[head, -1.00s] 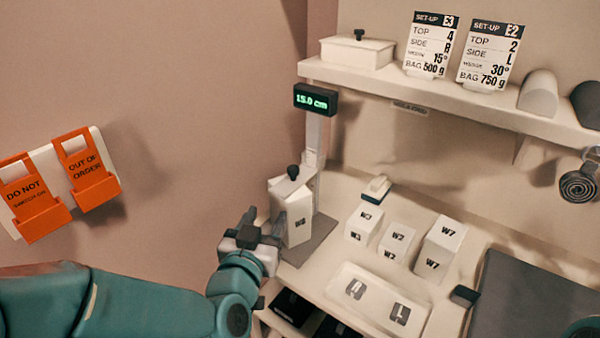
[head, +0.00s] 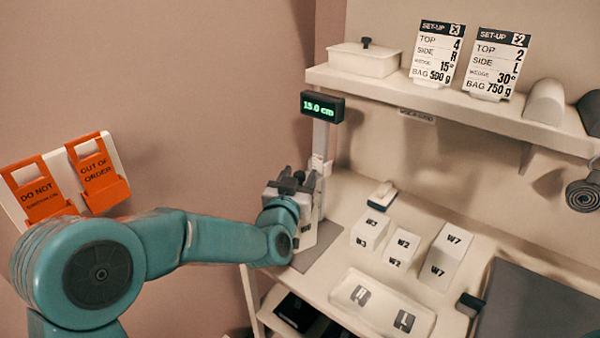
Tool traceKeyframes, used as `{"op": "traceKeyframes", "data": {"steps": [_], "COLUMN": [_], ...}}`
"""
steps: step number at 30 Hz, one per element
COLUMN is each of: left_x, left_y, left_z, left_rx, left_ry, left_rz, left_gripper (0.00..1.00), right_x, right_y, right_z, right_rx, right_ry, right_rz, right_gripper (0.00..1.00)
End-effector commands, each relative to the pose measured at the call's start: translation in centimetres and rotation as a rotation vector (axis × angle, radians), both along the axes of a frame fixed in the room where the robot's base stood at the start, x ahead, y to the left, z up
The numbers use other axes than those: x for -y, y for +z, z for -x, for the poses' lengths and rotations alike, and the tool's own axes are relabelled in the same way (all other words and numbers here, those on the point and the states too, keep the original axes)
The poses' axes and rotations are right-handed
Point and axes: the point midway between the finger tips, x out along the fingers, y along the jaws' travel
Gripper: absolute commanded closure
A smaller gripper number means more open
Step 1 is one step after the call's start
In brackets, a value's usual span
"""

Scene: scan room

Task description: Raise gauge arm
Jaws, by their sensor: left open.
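The height gauge stands at the left end of the bench, with a pale post (head: 320,143) and a dark display (head: 322,107) that reads 15.0 cm in green. My left gripper (head: 296,178) is open, with its dark fingers pointing up in front of the post, at about the height of the gauge arm. The gauge arm and its black knob are largely hidden by the gripper; I cannot tell whether the fingers straddle the knob or touch it. The block under the gauge is mostly hidden behind my wrist. My right gripper is out of view.
White wedge blocks W3 (head: 371,230), W2 (head: 403,248) and W7 (head: 446,256) stand right of the gauge. A white tray (head: 382,325) lies in front of them. A shelf (head: 450,112) with set-up cards overhangs the back. Orange signs (head: 98,175) hang at left.

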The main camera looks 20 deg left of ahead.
Motion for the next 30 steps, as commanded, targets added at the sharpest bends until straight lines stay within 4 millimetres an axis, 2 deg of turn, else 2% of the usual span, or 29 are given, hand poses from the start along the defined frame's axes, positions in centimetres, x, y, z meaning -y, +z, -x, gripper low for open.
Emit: {"op": "traceKeyframes", "data": {"steps": [4,12,17,23,30], "left_x": [-0.1,-0.1,-0.1,-0.1,0.0], "left_y": [0.0,0.0,0.0,0.5,4.7], "left_z": [-1.0,-1.1,-1.1,-1.1,-1.1], "left_rx": [0.000,0.000,0.000,0.001,0.003], "left_ry": [0.000,0.000,0.000,0.000,0.000], "left_rz": [0.000,0.000,0.000,0.000,0.001], "left_gripper": [0.48,0.48,1.00,1.00,1.00], "right_x": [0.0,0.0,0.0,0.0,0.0], "right_y": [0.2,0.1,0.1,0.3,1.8], "right_z": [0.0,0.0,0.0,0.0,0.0], "right_rx": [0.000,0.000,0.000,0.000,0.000], "right_ry": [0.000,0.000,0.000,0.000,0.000], "right_rz": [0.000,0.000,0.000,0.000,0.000], "right_gripper": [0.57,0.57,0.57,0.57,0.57]}}
